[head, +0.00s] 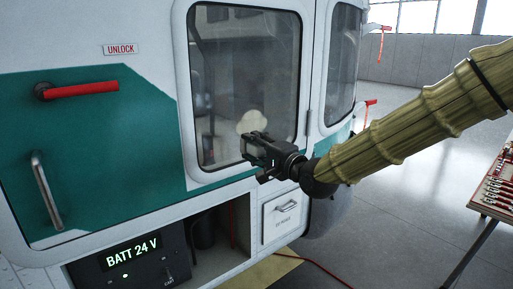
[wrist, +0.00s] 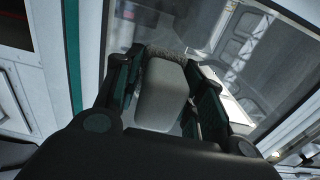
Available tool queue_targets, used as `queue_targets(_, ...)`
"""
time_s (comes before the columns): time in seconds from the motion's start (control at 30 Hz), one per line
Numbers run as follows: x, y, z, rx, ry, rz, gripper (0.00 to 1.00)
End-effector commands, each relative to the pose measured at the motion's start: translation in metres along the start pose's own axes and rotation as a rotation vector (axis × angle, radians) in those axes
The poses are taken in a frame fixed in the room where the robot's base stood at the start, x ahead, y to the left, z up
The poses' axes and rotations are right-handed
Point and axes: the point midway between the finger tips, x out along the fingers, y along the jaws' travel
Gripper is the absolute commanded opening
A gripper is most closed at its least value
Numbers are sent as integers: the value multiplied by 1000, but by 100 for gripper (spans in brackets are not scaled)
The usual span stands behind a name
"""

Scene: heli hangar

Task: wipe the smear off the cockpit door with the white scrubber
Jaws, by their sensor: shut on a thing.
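The cockpit door (head: 155,75) is white and green with a dark window. My gripper (head: 256,149) is at the window's lower right part, just below and partly in front of the patch. In the wrist view my gripper (wrist: 166,84) is shut on the white scrubber (wrist: 160,100), whose grey pad points toward the glass. I cannot tell whether the pad touches the glass.
A red handle (head: 82,90) and a metal grab handle (head: 46,190) stick out at the left of the door. An open bay with a battery panel (head: 132,255) lies below. A table with tools (head: 497,190) stands at the right edge. The floor behind my arm is clear.

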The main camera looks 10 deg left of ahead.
Motion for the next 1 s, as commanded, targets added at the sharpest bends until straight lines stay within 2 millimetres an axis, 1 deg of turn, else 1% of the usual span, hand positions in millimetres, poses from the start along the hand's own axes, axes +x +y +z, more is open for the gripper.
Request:
queue_targets(0.6,48,1,-1,-1,1,2,20)
queue_targets(0.8,55,1,-1,0,2,2,20)
queue_targets(1.0,57,1,-1,0,2,2,20)
